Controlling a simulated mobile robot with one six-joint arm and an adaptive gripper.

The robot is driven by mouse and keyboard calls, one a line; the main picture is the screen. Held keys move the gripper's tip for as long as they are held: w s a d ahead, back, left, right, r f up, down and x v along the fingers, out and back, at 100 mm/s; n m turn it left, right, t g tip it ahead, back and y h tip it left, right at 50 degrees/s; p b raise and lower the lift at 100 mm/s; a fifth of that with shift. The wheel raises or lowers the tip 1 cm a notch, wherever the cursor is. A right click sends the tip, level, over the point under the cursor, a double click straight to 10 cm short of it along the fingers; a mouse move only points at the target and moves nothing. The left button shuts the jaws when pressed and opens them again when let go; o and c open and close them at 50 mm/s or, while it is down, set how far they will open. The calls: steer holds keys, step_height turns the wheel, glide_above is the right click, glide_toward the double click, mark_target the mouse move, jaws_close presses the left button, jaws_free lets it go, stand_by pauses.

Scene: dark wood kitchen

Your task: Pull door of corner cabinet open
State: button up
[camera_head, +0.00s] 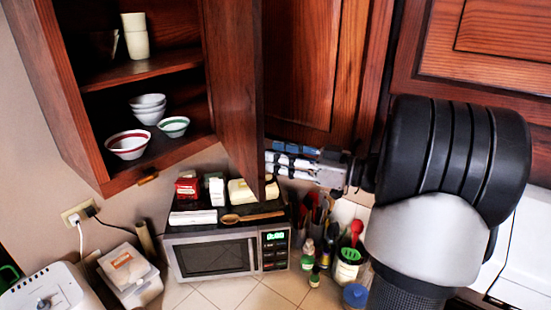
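A dark reddish wood wall cabinet (55,85) stands open at the upper left. The door partly hides the tips, so contact and finger opening are unclear. No handle shows on the open door's visible side.
Bowls (130,145) and cups (134,36) stand on the cabinet shelves. A microwave (215,257) with boxes and a wooden spoon on top is below the door. Utensils and bottles (309,252) crowd its right. A toaster (45,290) is at lower left.

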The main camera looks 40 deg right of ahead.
steer(key=v, duration=1.1)
steer(key=shift+a, duration=0.25)
